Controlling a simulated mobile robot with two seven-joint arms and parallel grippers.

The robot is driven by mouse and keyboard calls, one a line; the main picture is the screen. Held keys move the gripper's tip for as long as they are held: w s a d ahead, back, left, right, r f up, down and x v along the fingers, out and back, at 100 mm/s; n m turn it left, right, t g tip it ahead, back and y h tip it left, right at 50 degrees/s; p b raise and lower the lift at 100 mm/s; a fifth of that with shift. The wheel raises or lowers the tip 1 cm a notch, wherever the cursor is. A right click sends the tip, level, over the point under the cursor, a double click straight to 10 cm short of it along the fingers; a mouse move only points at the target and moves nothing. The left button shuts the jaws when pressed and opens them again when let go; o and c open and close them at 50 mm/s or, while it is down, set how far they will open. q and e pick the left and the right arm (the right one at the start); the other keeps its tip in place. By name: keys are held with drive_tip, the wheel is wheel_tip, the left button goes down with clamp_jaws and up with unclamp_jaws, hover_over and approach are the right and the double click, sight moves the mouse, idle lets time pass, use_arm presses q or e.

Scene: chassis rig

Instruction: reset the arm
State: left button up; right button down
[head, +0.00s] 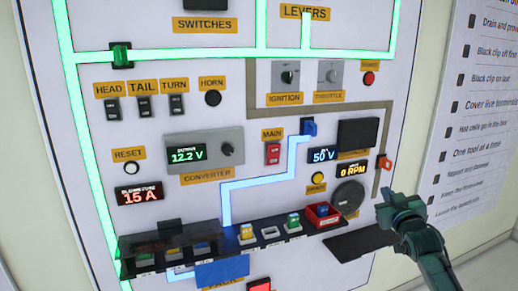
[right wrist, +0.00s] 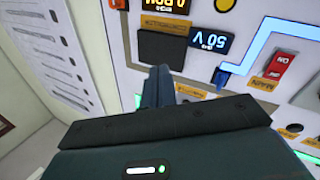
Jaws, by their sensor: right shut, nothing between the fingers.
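My right gripper (head: 388,205) is dark green-grey and shut, with nothing between its fingers. It is in front of the lower right of the white panel (head: 230,100) in the head view, to the right of a round grey dial (head: 348,196). In the right wrist view its closed fingers (right wrist: 160,82) point toward the panel, which shows upside down. Whether the fingers touch the panel I cannot tell. My left arm and gripper are not in view.
A dark shelf (head: 130,250) with several coloured pieces sticks out low on the panel. A red-orange lever (head: 386,163) and a dark plate (head: 360,243) are close to the right gripper. A printed checklist (head: 480,110) hangs on the wall at right.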

drive_tip(key=s+a+f+g+y, duration=0.1)
drive_tip(key=s+a+f+g, duration=0.1)
drive_tip(key=s+a+f, duration=0.35)
drive_tip(key=s+a+f+n+g+y, duration=0.1)
drive_tip(key=s+a+f, duration=0.1)
drive_tip(key=s+f, duration=0.55)
drive_tip(key=s+a+f+g+y, duration=0.15)
drive_tip(key=s+a+f, duration=0.25)
drive_tip(key=f, duration=0.5)
drive_tip(key=s+a+f+g, duration=0.1)
drive_tip(key=s+a+f, duration=0.2)
drive_tip(key=s, duration=0.8)
drive_tip(key=s+a+f+g+y, duration=0.1)
drive_tip(key=s+a+f+g, duration=0.1)
drive_tip(key=s+a, duration=0.4)
drive_tip(key=s+f, duration=0.1)
drive_tip(key=s, duration=0.4)
drive_tip(key=shift+s+f+m, duration=0.15)
drive_tip(key=shift+s+m, duration=0.15)
drive_tip(key=shift+s, duration=0.1)
